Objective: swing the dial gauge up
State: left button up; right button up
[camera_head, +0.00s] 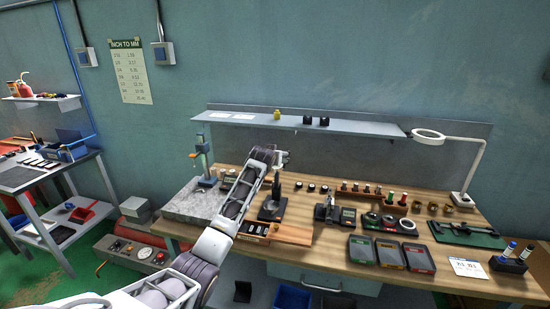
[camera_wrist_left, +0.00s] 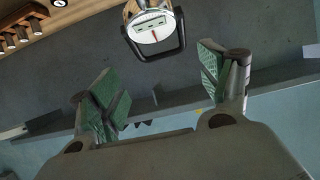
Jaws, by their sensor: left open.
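A dial gauge (camera_wrist_left: 153,27) with a round white face, a red mark and a black bail-like frame shows at the top of the left wrist view. In the head view, a small black stand (camera_head: 272,207) with an upright post stands on the bench below my left gripper (camera_head: 281,158); its upper part is partly hidden. In the left wrist view, my left gripper (camera_wrist_left: 160,85) is open, its green-padded fingers spread wide with nothing between them. The dial lies beyond the fingertips, apart from them. My right gripper is in neither view.
The wooden bench (camera_head: 330,258) carries a granite plate (camera_head: 182,209) with a height gauge (camera_head: 203,160), colored trays (camera_head: 390,253) and a lamp (camera_head: 462,170). A grey shelf (camera_head: 350,127) runs behind my left gripper.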

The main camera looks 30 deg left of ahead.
pick_arm(q)
jog(key=shift+v, duration=1.55)
jog(key=shift+d, duration=0.1)
